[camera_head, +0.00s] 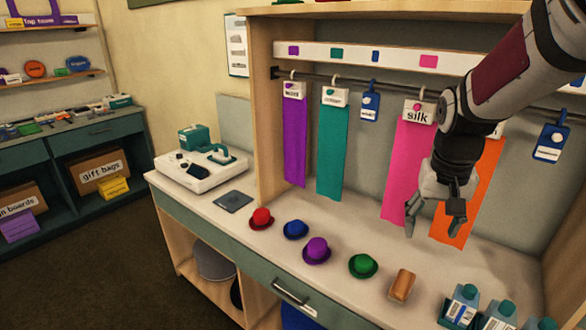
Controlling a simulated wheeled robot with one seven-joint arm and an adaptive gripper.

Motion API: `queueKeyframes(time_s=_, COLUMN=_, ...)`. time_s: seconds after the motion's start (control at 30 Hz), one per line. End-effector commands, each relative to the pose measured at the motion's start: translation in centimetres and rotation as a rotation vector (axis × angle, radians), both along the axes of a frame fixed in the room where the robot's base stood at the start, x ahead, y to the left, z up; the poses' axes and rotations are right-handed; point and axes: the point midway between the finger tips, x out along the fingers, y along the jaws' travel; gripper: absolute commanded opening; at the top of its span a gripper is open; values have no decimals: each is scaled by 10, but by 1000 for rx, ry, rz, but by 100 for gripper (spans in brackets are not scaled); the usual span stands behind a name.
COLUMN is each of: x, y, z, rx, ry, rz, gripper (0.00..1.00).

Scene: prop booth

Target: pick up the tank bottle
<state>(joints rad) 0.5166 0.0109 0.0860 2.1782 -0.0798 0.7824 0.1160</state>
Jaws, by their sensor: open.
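Several teal bottles with white labels stand at the lower right of the counter in the head view: one bottle (460,304), another bottle (498,315) and a third bottle (545,324), the last cut off by the frame's lower edge. Their labels are too small to read, so I cannot tell which is the tank bottle. My gripper (434,230) hangs from the upper right with its fingers pointing down. It is open and empty, above the counter's back part, in front of the orange and pink cloth strips, and apart from the bottles.
On the counter (390,241) are red, blue, purple and green hats (362,265) and a brown block (402,285) left of the bottles. Cloth strips (332,152) and blue tags hang from a rail behind. A white device (200,177) stands at the counter's left end.

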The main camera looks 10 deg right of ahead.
Motion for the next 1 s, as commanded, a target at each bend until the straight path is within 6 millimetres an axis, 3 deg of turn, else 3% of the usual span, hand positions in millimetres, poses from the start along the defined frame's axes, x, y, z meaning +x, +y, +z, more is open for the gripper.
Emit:
queueKeyframes(time_s=0.03, x=-1, y=-21, z=-10, rx=16, ry=23, rz=-46, gripper=58)
queueKeyframes(time_s=0.2, x=-2, y=-84, z=-54, rx=64, ry=69, rz=-181, gripper=58)
queueKeyframes(time_s=0.43, x=-19, y=-145, z=-109, rx=122, ry=101, rz=-318, gripper=58)
queueKeyframes(time_s=0.63, x=-27, y=-164, z=-133, rx=145, ry=109, rz=-366, gripper=58)
queueKeyframes(time_s=1.0, x=-29, y=-164, z=-194, rx=149, ry=112, rz=-369, gripper=58)
